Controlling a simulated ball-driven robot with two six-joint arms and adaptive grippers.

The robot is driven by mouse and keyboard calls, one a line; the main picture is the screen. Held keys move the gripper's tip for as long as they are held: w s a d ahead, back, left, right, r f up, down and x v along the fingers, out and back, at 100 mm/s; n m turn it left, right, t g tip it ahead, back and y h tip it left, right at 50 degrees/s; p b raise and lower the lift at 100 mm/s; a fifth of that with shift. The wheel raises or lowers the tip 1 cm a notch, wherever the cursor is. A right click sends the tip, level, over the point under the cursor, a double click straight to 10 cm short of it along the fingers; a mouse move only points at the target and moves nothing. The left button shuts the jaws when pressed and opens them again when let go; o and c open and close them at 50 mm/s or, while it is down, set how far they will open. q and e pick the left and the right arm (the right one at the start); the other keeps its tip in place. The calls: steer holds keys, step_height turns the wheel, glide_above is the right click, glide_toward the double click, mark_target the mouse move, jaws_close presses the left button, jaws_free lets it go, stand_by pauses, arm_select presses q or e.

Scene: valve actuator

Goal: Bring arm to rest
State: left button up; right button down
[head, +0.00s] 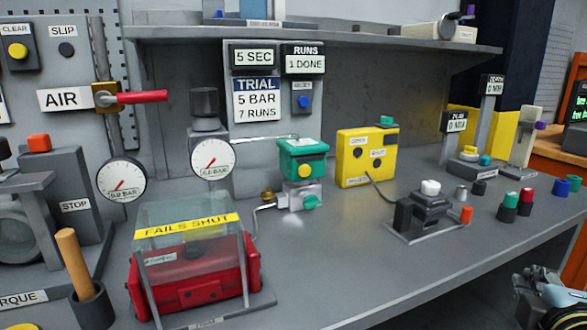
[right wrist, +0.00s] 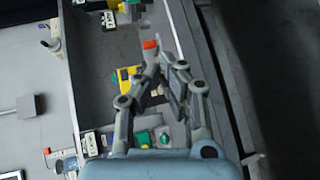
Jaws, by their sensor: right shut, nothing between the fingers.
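My right gripper (head: 543,292) shows at the lower right corner of the head view, beyond the bench's front edge and partly cut off by the frame. In the right wrist view its fingers (right wrist: 165,66) are shut with nothing between them. The bench and its devices lie behind and beyond the fingers there. It is apart from the things on the bench. My left gripper is not in view.
The grey bench (head: 345,265) has clear room at its middle front. A red actuator (head: 190,285) under a clear guard stands at the left. A yellow box (head: 352,170), a black switch block (head: 430,207) and several coloured caps (head: 510,203) stand farther right.

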steer(key=s+a+f+m+g+y, duration=0.35)
steer(key=s+m+g, duration=0.2)
steer(key=s, duration=0.55)
steer(key=s+a+f+m+g+y, duration=0.2)
steer(key=s+a+f+m+g, duration=0.3)
steer(key=s, duration=0.5)
steer(key=s+d+f+m, duration=0.1)
steer(key=d+f, duration=0.1)
steer(key=f, duration=1.1)
steer(key=s+d+f+m, duration=0.1)
steer(key=d+f, duration=0.1)
steer(key=f, duration=1)
steer(key=s+f+g+b, duration=0.1)
steer(key=s+f+g, duration=0.1)
steer(key=s+f, duration=1.5)
steer(key=shift+s+d, duration=0.35)
steer(key=shift+s, duration=0.1)
